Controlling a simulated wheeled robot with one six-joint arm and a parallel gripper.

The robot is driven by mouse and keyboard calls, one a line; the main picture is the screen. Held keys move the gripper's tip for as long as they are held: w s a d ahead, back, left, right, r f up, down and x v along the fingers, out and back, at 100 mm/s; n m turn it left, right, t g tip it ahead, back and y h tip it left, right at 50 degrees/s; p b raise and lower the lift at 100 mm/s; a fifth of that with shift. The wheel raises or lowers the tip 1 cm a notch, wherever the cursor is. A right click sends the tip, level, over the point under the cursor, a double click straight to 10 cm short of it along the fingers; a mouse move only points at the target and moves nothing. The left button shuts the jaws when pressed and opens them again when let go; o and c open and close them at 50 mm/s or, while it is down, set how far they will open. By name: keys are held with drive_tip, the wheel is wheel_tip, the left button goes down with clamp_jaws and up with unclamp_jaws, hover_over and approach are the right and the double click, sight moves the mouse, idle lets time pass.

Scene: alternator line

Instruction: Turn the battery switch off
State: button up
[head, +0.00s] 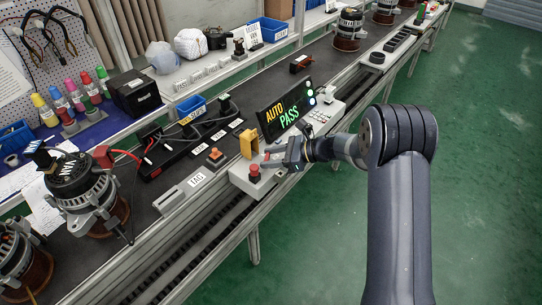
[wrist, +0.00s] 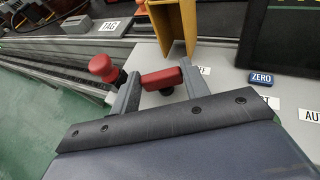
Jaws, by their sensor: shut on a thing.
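The battery switch appears as a small red bar handle (wrist: 162,78) on a dark round base, on the pale control panel (wrist: 232,86). My gripper (wrist: 158,84) has one finger at each end of the red handle and is shut on it. The handle lies roughly crosswise between the fingers in the wrist view. In the head view my gripper (head: 276,158) is down at the near end of the panel, just right of the yellow bracket (head: 249,142). The fingers mostly hide the handle there. A label behind the handle is partly covered.
A red mushroom button (wrist: 103,68) stands close left of my gripper; it also shows in the head view (head: 254,171). The yellow bracket (wrist: 175,25) rises just behind the handle. A display reading AUTO PASS (head: 285,108) stands farther along. Green floor (head: 300,250) is clear.

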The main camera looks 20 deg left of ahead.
drive_tip(key=n+g, duration=0.1)
drive_tip(key=n+g+h, duration=0.1)
drive_tip(key=n+g, duration=0.2)
drive_tip(key=shift+w+a+f+g, duration=0.1)
drive_tip(key=shift+w+g, duration=0.2)
drive_tip(key=shift+g, duration=0.1)
drive_tip(key=shift+w+a+n+g+h+b, duration=0.15)
drive_tip(key=shift+n+g+h+b, duration=0.2)
drive_tip(key=shift+n+g+h, duration=1.05)
drive_tip(key=shift+n+g, duration=0.5)
drive_tip(key=shift+n, duration=0.2)
drive_tip(key=o, duration=1)
